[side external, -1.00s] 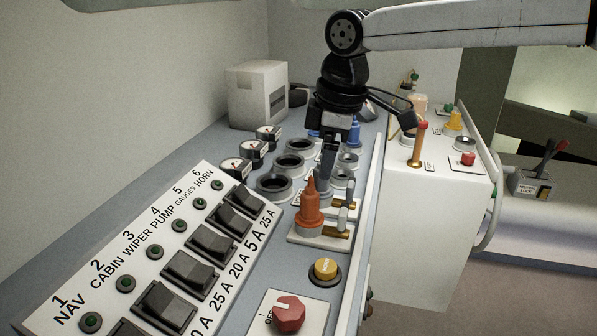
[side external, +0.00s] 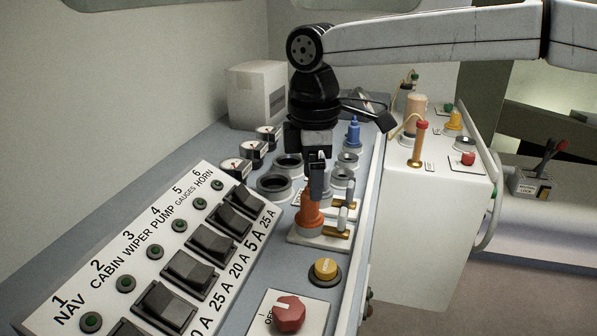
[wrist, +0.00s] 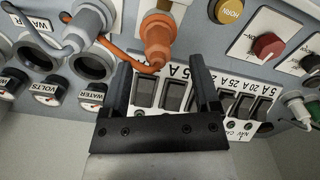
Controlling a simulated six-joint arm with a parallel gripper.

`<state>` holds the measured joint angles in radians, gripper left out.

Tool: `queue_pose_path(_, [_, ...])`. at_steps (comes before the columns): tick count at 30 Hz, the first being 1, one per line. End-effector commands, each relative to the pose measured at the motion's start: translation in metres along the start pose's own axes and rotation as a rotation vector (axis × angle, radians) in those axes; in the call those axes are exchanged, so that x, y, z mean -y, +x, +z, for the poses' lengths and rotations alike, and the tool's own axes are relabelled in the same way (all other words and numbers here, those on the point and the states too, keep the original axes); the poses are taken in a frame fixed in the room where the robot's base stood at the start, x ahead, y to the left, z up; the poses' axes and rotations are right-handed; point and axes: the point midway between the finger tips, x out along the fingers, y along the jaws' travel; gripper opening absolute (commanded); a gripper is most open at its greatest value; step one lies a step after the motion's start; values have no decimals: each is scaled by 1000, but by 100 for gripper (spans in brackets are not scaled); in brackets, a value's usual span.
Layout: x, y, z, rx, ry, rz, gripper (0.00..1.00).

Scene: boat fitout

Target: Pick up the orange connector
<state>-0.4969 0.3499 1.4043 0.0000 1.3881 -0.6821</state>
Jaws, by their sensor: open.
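The orange connector (side external: 310,214) stands upright on a pale plate on the console. Its upper part is partly hidden behind my gripper (side external: 317,185) in the side view. In the wrist view the orange connector (wrist: 158,36) is at the top middle, with an orange cable running off to the left. The open jaws of my gripper (wrist: 160,68) point towards it there. The connector's narrow end lies in the gap between the fingertips in that picture. I cannot tell whether either finger touches it.
Beside the connector are a small lever with a brass-coloured base (side external: 338,231), a yellow horn button (side external: 325,269) and a red knob (side external: 289,312). A switch panel (side external: 130,217) lies to the left. A blue connector (side external: 353,133) and empty round sockets (side external: 275,185) stand behind.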

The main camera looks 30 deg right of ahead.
Motion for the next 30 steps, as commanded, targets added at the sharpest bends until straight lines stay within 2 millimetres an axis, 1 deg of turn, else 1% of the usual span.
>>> queue_pose_path(4, [0, 2, 0, 0, 0, 0, 79])
queue_pose_path(8, [-1, 10, -1, 1, 0, -1, 79])
queue_pose_path(15, [-2, 38, -3, 2, 1, -2, 79])
queue_pose_path(19, [-2, 48, -3, -1, 1, 0, 79])
queue_pose_path(22, [-2, 52, -3, -3, 1, 1, 79])
queue_pose_path(30, [-2, 52, -3, -3, 1, 2, 79])
